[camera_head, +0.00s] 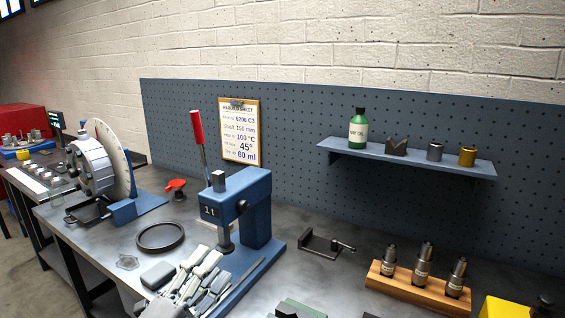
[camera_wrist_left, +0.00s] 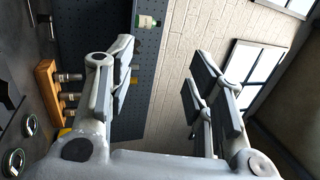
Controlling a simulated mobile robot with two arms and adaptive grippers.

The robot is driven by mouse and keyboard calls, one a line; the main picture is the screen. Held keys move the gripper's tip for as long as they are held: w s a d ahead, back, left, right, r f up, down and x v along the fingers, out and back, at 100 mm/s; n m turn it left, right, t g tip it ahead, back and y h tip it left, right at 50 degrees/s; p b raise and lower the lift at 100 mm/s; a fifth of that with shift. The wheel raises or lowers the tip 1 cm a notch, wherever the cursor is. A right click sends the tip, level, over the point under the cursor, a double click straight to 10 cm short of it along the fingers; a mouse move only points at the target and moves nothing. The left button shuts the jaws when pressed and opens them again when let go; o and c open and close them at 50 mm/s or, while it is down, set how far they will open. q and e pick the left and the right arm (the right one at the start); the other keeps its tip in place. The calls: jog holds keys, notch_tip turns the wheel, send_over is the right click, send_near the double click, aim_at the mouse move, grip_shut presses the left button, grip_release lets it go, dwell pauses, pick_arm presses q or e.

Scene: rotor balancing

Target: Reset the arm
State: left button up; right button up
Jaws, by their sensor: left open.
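My left gripper (camera_head: 188,280) shows at the bottom of the head view, in front of the blue arbor press (camera_head: 247,205) and beside its base. In the left wrist view its two grey fingers (camera_wrist_left: 163,85) stand wide apart with nothing between them. The press has a lever with a red handle (camera_head: 197,128) standing nearly upright. A dark ring (camera_head: 160,238) lies on the bench just beyond the gripper. My right gripper is not in view.
A rotor stand with a pale disc (camera_head: 115,150) is at the left. A wall shelf (camera_head: 410,161) holds a green bottle (camera_head: 358,130) and small metal parts. A clipboard sheet (camera_head: 240,132) hangs behind.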

pick_arm(q)
jog(key=s+a+f+n+g+y, duration=0.3)
jog(key=a+f+n+y, duration=0.15)
jog(key=f+n, duration=0.4)
jog(key=s+a+f+n+g+y, duration=0.2)
jog(key=s+a+f+n+y, duration=0.15)
jog(key=f+n+y, duration=0.4)
jog(key=s+d+f+n+g+h, duration=0.1)
jog(key=s+f+n+g, duration=0.3)
jog(key=s+f, duration=0.5)
jog(key=s+f+n+g+h, duration=0.15)
jog(key=s+f+g, duration=0.45)
jog(key=s, duration=0.6)
notch_tip(320, 180, down, 25)
jog(key=g, duration=0.2)
jog(key=s+a+f, duration=0.3)
jog(key=s+f, duration=1.4)
jog(key=shift+s+f+g+y, duration=0.2)
jog(key=shift+g+y, duration=0.2)
jog(key=shift+y, duration=0.05)
